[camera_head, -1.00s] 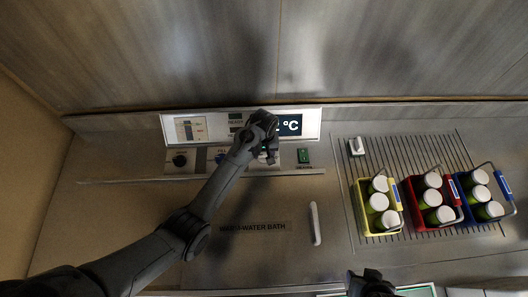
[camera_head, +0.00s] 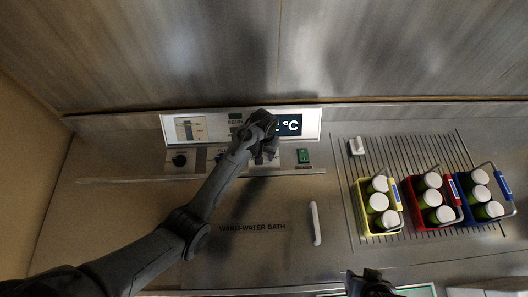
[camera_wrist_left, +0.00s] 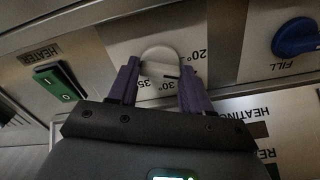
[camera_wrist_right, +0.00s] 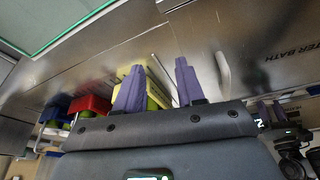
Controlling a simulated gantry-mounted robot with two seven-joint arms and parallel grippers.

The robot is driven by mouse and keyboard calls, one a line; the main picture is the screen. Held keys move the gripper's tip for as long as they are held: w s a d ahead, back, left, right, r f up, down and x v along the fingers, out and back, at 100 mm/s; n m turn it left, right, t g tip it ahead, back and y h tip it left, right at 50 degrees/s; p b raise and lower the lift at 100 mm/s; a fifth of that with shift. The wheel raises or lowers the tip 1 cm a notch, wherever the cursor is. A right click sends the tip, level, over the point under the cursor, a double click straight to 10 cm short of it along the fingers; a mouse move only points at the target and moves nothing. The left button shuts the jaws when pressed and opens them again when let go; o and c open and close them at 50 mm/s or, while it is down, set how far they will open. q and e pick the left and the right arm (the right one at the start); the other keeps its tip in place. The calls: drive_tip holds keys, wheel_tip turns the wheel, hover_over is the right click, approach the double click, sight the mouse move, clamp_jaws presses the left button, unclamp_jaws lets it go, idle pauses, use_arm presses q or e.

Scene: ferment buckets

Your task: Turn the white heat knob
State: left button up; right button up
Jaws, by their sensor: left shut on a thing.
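The white heat knob (camera_wrist_left: 160,57) is round and sits on a panel marked 20°, 30° and 35°, seen in the left wrist view. My left gripper (camera_wrist_left: 160,66) is shut on it, with one purple finger on each side. In the head view my left gripper (camera_head: 266,153) is at the control panel and hides most of the knob. My right gripper (camera_wrist_right: 157,78) is open and empty, its fingers apart; in the head view it shows only in part at the bottom edge (camera_head: 370,284).
The green heater switch (camera_wrist_left: 60,83) and blue fill knob (camera_wrist_left: 296,37) flank the white knob. A black knob (camera_head: 180,161) is farther left. Yellow (camera_head: 364,213), red (camera_head: 411,203) and blue (camera_head: 463,203) baskets of white-capped bottles stand on the ribbed drainer at right. The bath lid has a white handle (camera_head: 315,223).

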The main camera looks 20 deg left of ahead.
sight(264, 155)
use_arm(q)
drive_tip(key=m, duration=0.6)
drive_tip(key=shift+m, duration=0.3)
drive_tip(key=m, duration=0.6)
drive_tip(key=shift+m, duration=0.4)
drive_tip(key=o, duration=1.1)
drive_tip(key=shift+c, duration=0.2)
drive_tip(key=shift+r, duration=0.1)
wheel_tip(264, 155, up, 11)
drive_tip(key=b, duration=0.1)
drive_tip(key=shift+f, duration=0.2)
